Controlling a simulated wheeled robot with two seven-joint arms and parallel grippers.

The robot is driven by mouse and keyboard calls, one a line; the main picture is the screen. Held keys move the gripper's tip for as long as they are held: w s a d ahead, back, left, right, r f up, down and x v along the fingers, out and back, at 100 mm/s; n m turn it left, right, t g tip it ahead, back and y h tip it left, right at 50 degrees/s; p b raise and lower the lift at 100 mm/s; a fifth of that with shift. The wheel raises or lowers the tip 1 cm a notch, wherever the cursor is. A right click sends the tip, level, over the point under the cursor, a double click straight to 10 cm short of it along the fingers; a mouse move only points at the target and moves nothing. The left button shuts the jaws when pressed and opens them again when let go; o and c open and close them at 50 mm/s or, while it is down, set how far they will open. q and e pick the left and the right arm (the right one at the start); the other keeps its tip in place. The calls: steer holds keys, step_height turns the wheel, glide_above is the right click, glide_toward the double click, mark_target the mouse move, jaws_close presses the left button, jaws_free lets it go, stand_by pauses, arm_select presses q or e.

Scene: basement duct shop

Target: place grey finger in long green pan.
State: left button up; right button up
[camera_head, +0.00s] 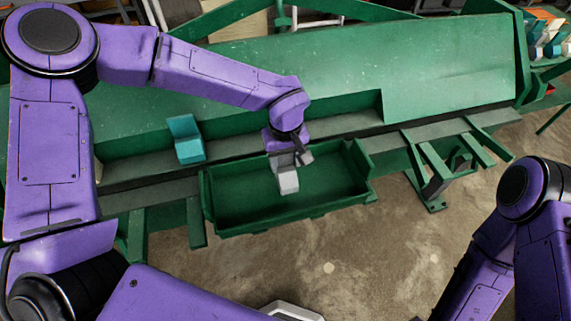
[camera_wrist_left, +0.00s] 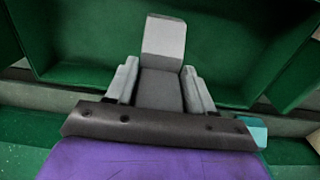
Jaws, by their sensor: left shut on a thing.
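The grey finger (camera_head: 288,180) is a small block held by my left gripper (camera_head: 284,158), over the long green pan. In the left wrist view the grey finger (camera_wrist_left: 163,65) stands out between the two fingers of my left gripper (camera_wrist_left: 160,85), which are shut on it. The long green pan (camera_head: 235,222) is an open trough at the front of the green machine, and its inside looks otherwise empty. The pan (camera_wrist_left: 70,85) also fills the upper part of the wrist view. I cannot tell whether the finger touches the pan floor. My right gripper is out of view.
A teal block (camera_head: 187,139) sits on the machine ledge behind the pan at left. The large green sloped machine bed (camera_head: 400,65) rises behind. Green brackets (camera_head: 445,170) stand right of the pan. Several coloured blocks (camera_head: 545,40) lie at the far right. Concrete floor (camera_head: 370,255) is open in front.

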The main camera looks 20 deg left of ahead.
mark_target(286, 167)
arm_select(q)
step_height(286, 167, down, 3)
steer(key=shift+d, duration=0.15)
steer(key=o, duration=1.3)
steer(key=shift+f, duration=0.15)
step_height(286, 167, up, 12)
steer(key=shift+r+b, duration=0.2)
steer(key=shift+b, duration=0.2)
